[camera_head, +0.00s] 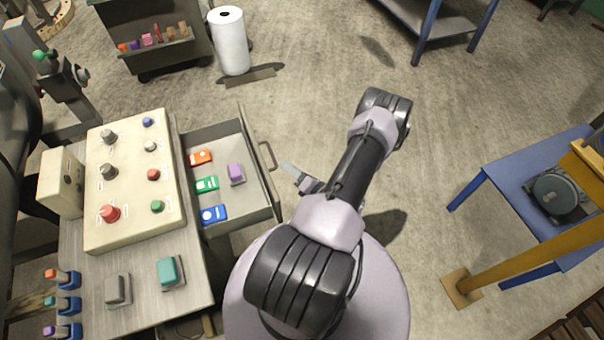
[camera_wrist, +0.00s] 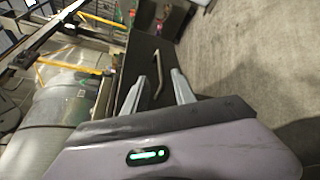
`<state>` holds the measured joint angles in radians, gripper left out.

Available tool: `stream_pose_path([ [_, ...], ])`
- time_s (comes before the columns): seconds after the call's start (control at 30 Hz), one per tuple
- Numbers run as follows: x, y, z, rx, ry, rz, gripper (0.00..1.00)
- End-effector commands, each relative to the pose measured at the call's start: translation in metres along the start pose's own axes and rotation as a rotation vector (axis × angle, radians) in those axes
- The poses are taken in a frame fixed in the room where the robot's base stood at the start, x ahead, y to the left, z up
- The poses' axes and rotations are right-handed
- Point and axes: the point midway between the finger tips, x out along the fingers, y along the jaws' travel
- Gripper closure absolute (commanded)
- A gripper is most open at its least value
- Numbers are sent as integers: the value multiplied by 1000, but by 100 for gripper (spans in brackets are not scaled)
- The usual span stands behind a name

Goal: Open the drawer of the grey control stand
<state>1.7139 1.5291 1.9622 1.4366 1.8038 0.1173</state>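The grey control stand (camera_head: 195,285) is at the left in the head view, with a cream control panel on it. Its drawer (camera_head: 243,205) is pulled out to the right and shows several items inside. The drawer's bar handle (camera_head: 267,156) is on its outer front; the handle (camera_wrist: 158,75) also shows in the wrist view. My gripper (camera_head: 288,167) is just right of the handle, with a small gap in the head view. In the wrist view my gripper (camera_wrist: 159,76) has its fingers apart, with the handle seen between them. No contact with the handle shows.
The drawer holds orange, green and blue cards and a purple block (camera_head: 236,173). A dark cart (camera_head: 160,55) and a white roll (camera_head: 230,45) stand behind. A blue table (camera_head: 500,165) is at the right. The floor between is clear.

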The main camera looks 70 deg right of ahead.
Motion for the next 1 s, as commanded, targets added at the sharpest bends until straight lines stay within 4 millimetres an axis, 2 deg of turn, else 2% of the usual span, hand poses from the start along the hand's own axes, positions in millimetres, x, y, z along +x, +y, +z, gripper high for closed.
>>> stream_pose_path([
  [0.03,-15,1,2,5,-5,-4,67],
  [0.1,-32,1,2,3,-5,-4,67],
  [0.2,-50,0,1,2,-3,-2,67],
  [0.3,-60,0,0,1,-1,0,67],
  [0.73,-62,0,-1,0,1,1,67],
  [0.8,-59,5,1,-20,17,14,67],
  [0.87,-48,26,6,-89,77,65,67],
  [0.97,-16,103,4,-336,291,254,67],
  [1.0,-6,144,-4,-468,400,356,67],
])
